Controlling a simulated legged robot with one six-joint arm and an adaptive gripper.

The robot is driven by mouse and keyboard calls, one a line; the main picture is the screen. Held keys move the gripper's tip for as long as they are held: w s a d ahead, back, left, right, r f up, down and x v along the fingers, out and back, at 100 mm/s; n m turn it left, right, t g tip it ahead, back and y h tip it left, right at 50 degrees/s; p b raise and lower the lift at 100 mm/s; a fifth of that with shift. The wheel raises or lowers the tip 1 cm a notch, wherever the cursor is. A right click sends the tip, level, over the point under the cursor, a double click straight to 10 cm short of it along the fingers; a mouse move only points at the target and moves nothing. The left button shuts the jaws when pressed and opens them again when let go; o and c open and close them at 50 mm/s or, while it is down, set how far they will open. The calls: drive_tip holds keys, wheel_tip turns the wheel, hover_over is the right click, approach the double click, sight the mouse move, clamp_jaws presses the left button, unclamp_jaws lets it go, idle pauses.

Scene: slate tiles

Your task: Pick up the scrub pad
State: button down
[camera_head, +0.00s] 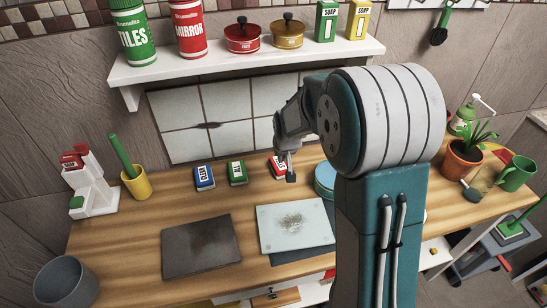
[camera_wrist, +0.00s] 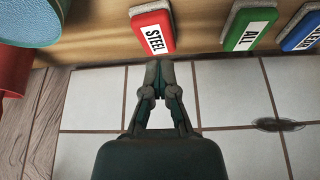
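Three scrub pads lie in a row on the wooden counter by the tiled panel. The red pad marked STEEL (camera_head: 276,168) is nearest my gripper (camera_head: 290,179), which partly covers it in the head view. The red pad (camera_wrist: 153,33) lies just beyond my fingertips in the wrist view. The blue pad (camera_head: 204,178) is farthest left. My gripper (camera_wrist: 160,68) has its fingertips together with nothing between them. Whether they touch the red pad is unclear.
A teal round tin (camera_head: 325,180) stands right of the red pad. A dark tile (camera_head: 180,255) and a stained light tile (camera_head: 272,238) lie in front. A yellow cup with a green brush (camera_head: 135,185) stands left. The shelf (camera_head: 160,70) hangs above.

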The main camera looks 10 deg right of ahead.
drive_tip(key=s+d+r, duration=0.2)
drive_tip(key=s+r, duration=0.1)
drive_tip(key=s, duration=0.3)
drive_tip(key=shift+s, duration=0.25)
drive_tip(key=shift+c, duration=1.4)
unclamp_jaws()
drive_tip(key=shift+r, duration=0.1)
